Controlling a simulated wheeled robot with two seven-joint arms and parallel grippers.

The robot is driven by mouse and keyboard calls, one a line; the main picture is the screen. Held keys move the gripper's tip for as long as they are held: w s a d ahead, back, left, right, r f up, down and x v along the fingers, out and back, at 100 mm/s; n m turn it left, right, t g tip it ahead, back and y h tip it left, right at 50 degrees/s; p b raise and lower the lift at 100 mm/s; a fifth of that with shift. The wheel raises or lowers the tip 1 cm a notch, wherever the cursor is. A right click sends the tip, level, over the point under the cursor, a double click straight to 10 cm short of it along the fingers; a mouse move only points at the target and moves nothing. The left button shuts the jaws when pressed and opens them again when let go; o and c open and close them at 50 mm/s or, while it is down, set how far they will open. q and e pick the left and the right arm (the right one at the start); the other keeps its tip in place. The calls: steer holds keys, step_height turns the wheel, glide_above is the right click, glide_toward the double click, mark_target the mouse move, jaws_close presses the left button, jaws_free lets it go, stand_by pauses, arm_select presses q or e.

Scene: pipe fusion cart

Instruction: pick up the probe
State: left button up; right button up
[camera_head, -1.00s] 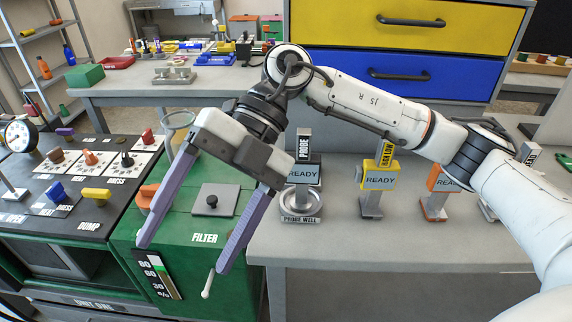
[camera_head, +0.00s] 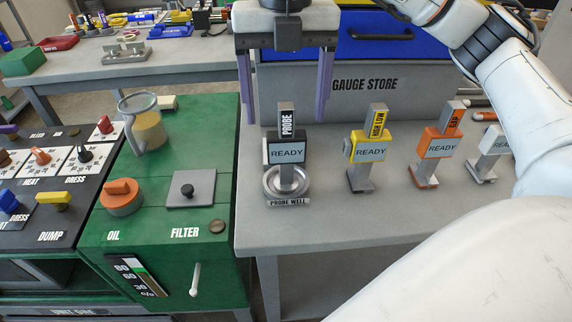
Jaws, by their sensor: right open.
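The probe (camera_head: 286,150) stands upright in the round metal probe well (camera_head: 272,192) at the left end of the grey bench. It has a grey upright part labelled PROBE and a dark-framed display reading READY. My right gripper (camera_head: 285,112) is open, with its two purple fingers pointing down and spread wide. In the picture the fingers lie to the left and right above the probe, without visible contact. The exact depth between them and the probe is hard to tell. My left gripper is not in view.
A yellow HIGH LOW gauge (camera_head: 368,148), an orange GAP gauge (camera_head: 437,145) and a white gauge (camera_head: 492,142) stand to the right. The green FILTER cabinet (camera_head: 215,265) with a jug (camera_head: 148,125) is at left. My right arm covers the lower right.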

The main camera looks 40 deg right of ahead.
mark_target(286, 127)
step_height(286, 127, down, 5)
steer(key=shift+s+r, duration=0.1)
steer(key=c, duration=1.7)
step_height(286, 127, up, 10)
steer(key=shift+r+p, duration=0.1)
steer(key=shift+p, duration=0.9)
steer(key=o, duration=0.7)
steer(key=shift+c, duration=0.4)
